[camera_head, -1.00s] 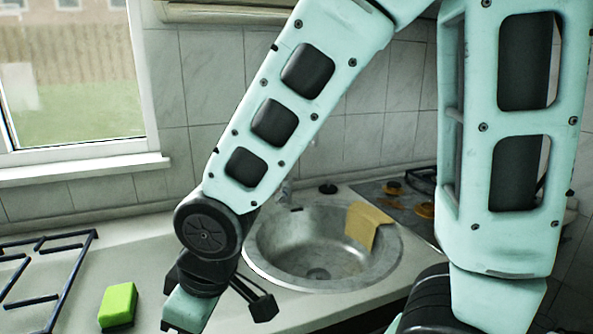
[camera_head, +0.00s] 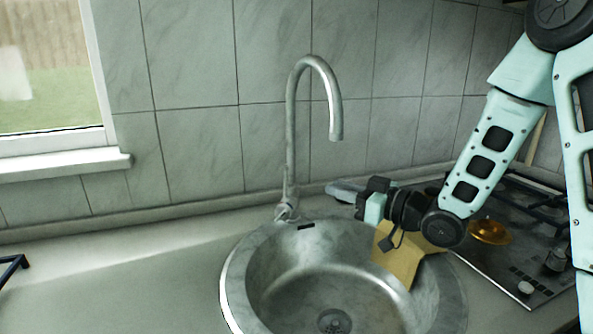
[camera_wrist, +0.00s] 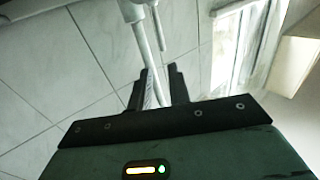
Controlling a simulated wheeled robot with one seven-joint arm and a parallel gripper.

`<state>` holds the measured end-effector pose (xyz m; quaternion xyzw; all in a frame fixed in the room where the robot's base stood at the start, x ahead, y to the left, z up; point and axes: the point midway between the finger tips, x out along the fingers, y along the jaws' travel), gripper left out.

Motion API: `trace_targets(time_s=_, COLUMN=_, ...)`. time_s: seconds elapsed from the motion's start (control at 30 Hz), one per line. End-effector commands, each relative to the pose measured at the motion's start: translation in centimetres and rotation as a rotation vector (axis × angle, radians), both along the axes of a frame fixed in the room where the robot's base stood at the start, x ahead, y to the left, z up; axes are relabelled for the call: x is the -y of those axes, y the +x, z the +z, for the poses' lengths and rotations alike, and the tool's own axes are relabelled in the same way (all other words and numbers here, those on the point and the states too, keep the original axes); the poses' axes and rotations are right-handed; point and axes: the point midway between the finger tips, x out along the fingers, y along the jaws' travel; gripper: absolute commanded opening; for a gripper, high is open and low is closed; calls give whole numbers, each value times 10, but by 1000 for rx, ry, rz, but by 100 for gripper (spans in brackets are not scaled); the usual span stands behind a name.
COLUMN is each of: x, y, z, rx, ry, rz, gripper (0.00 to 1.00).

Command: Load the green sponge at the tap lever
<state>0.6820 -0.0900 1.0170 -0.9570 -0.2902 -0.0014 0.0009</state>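The tall silver tap (camera_head: 291,140) stands behind the sink. Its lever cannot be clearly made out at the tap's base. My gripper (camera_head: 362,197) is at the back right of the sink, to the right of the tap and apart from its spout in the picture. In the wrist view my gripper's dark fingers (camera_wrist: 161,88) are a little apart, with no sponge between them. The tap (camera_wrist: 140,25) shows beyond the fingertips there. The green sponge is in neither current view.
The round steel sink (camera_head: 330,285) has a yellow cloth (camera_head: 400,262) over its right rim, below my gripper. A hob (camera_head: 500,255) lies right of it, with a brass-coloured burner (camera_head: 490,232). The counter (camera_head: 130,270) at left is largely clear. A tiled wall stands behind.

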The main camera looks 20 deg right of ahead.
Motion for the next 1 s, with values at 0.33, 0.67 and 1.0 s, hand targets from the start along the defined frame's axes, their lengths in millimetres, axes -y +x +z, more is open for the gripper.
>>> trace_targets(time_s=0.33, x=-37, y=53, z=1, rx=-1, ry=0, rz=3, gripper=19)
trace_targets(time_s=0.67, x=-74, y=109, z=1, rx=-2, ry=0, rz=2, gripper=19)
trace_targets(time_s=1.0, x=-94, y=138, z=0, rx=-2, ry=-2, rz=1, gripper=19)
